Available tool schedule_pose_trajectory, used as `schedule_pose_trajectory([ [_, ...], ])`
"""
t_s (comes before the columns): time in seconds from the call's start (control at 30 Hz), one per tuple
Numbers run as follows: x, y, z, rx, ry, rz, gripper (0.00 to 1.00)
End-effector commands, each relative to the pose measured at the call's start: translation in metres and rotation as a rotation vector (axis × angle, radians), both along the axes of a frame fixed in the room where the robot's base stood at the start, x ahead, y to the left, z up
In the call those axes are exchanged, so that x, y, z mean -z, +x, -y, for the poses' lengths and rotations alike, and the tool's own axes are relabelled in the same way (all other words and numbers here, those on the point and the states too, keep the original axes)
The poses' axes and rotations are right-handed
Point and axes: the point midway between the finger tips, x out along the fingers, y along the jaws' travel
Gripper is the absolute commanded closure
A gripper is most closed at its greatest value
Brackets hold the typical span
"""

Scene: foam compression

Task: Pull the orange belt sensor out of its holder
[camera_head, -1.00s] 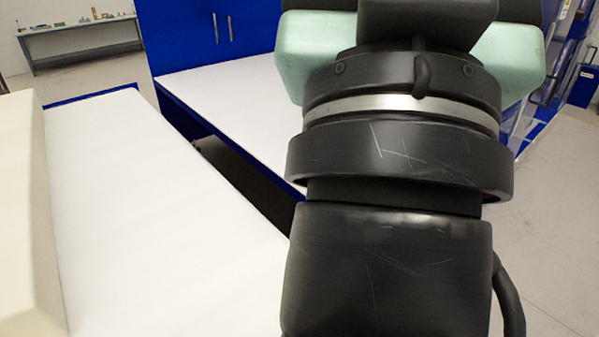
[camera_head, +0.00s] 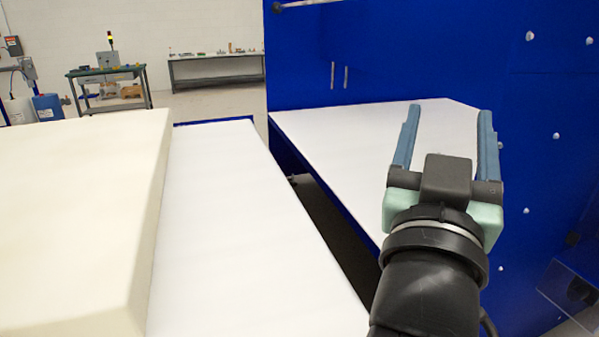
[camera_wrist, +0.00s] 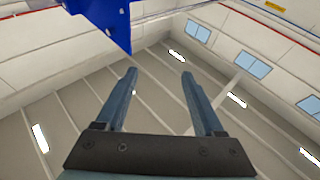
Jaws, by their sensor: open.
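My gripper (camera_head: 446,125) is open and empty in the head view. Its two blue fingers point up and away in front of the blue machine wall and the white surface. In the wrist view, the two fingers of my gripper (camera_wrist: 160,85) stand apart with nothing between them. That view looks up at the ceiling and upper walls. I cannot see the orange belt sensor or its holder in either current view.
A large cream foam block (camera_head: 70,210) lies at the left on a white belt (camera_head: 225,200). A second white surface (camera_head: 340,135) runs to the blue machine (camera_head: 420,50), with a dark gap between them. Benches (camera_head: 215,75) stand far back.

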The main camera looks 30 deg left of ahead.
Motion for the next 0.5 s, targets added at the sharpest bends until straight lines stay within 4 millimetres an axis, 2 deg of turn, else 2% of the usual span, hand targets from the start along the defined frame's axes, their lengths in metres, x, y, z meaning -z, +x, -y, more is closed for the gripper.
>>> schedule_pose_trajectory([
  [0.03, 0.022, 0.018, -0.019, -0.029, -0.025, -0.111, 0.3],
  [0.1, 0.064, 0.034, -0.042, -0.063, -0.064, -0.25, 0.3],
  [0.23, 0.146, 0.044, -0.082, -0.128, -0.149, -0.5, 0.3],
  [0.37, 0.23, 0.03, -0.118, -0.195, -0.251, -0.745, 0.3],
  [0.4, 0.255, 0.021, -0.127, -0.215, -0.285, -0.818, 0.3],
  [0.47, 0.293, 0.003, -0.138, -0.245, -0.339, -0.925, 0.3],
  [0.5, 0.317, -0.011, -0.144, -0.265, -0.377, -0.997, 0.3],
])
